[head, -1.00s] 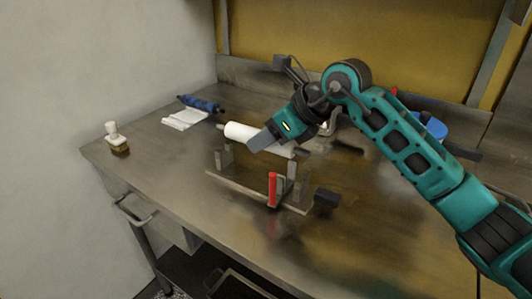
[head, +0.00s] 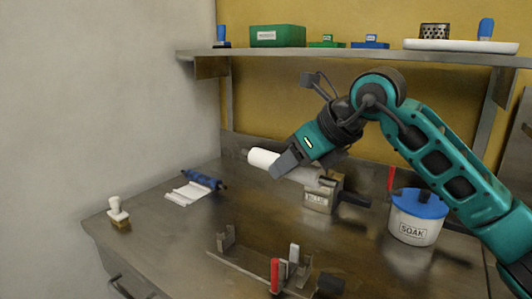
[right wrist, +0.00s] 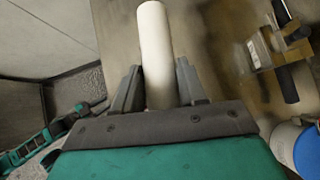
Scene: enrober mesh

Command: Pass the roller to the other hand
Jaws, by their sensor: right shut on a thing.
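The white roller (head: 264,158) is a smooth cylinder with a short dark end at its left. My right gripper (head: 285,164) is shut on it and holds it above the bench, roughly level. In the right wrist view the roller (right wrist: 155,45) passes between the two dark fingers (right wrist: 157,88) and sticks out beyond them. Part of the roller is hidden behind the gripper in the head view.
A metal rack (head: 232,264) with a red post (head: 275,273) stands on the bench front. A metal block (head: 318,199) and SOAK tub (head: 413,228) stand right. A loaded shelf (head: 370,52) hangs behind.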

